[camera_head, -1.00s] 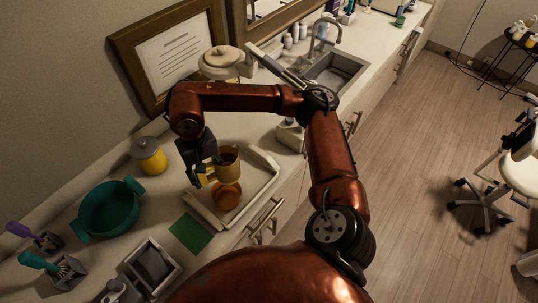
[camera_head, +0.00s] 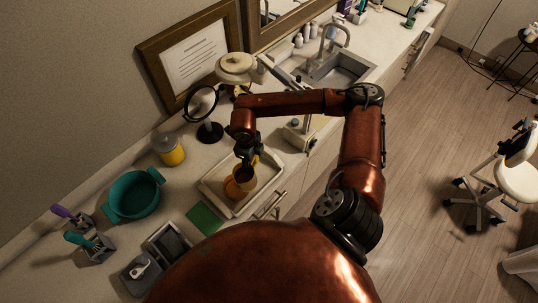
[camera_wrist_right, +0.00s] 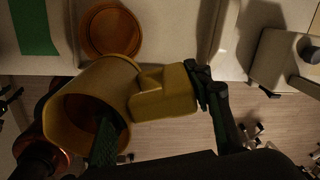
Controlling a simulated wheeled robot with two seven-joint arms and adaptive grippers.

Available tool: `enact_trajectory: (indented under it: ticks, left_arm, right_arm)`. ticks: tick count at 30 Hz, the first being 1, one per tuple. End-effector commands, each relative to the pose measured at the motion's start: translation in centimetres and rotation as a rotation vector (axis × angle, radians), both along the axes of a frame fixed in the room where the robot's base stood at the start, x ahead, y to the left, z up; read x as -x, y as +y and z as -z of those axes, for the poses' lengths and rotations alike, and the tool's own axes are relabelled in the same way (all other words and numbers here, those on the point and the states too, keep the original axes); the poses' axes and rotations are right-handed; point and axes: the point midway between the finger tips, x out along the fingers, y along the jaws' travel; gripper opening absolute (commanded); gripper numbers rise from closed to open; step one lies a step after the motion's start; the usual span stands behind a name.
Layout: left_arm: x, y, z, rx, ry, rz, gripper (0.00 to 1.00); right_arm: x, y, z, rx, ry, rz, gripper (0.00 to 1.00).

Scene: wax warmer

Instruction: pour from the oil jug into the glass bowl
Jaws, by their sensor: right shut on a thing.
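My right gripper (camera_head: 248,157) is shut on the jug; one dark finger overlaps the jug's mouth and the other is beside the handle. The amber glass bowl (camera_head: 231,188) stands on the tray, partly hidden by the jug. In the wrist view the bowl (camera_wrist_right: 110,28) shows just beyond the jug's rim. No stream of oil is visible. My left gripper is out of view.
The white tray (camera_head: 213,191) lies on the counter. A green cloth (camera_head: 203,219), teal pot (camera_head: 134,196), yellow jar with grey lid (camera_head: 169,151) and round black mirror (camera_head: 202,104) stand around it. A framed sign leans behind.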

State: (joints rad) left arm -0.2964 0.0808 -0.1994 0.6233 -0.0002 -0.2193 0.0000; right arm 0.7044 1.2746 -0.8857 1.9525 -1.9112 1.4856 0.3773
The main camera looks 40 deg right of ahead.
Motion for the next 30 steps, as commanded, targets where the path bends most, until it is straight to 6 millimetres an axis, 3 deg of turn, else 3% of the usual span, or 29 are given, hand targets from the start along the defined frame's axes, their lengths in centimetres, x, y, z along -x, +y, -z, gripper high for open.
enact_trajectory:
  ticks: [1, 6, 12, 20, 30]
  left_arm:
    - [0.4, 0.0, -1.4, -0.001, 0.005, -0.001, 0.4]
    - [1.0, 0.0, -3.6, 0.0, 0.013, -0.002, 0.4]
    - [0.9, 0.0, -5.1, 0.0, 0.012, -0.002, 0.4]
    - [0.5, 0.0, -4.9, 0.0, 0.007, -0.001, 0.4]
    - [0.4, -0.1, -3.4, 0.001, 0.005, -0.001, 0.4]
  right_arm:
    - [0.4, -0.8, -0.6, 0.007, 0.0, 0.113, 0.0]
    - [1.9, -3.2, 0.0, 0.025, -0.002, 0.498, 0.0]
    - [3.2, -4.9, 0.5, 0.037, -0.001, 0.786, 0.0]
    - [3.5, -5.3, 1.5, 0.039, 0.0, 0.869, 0.0]
    - [3.5, -5.3, 4.6, 0.04, 0.0, 0.867, 0.0]
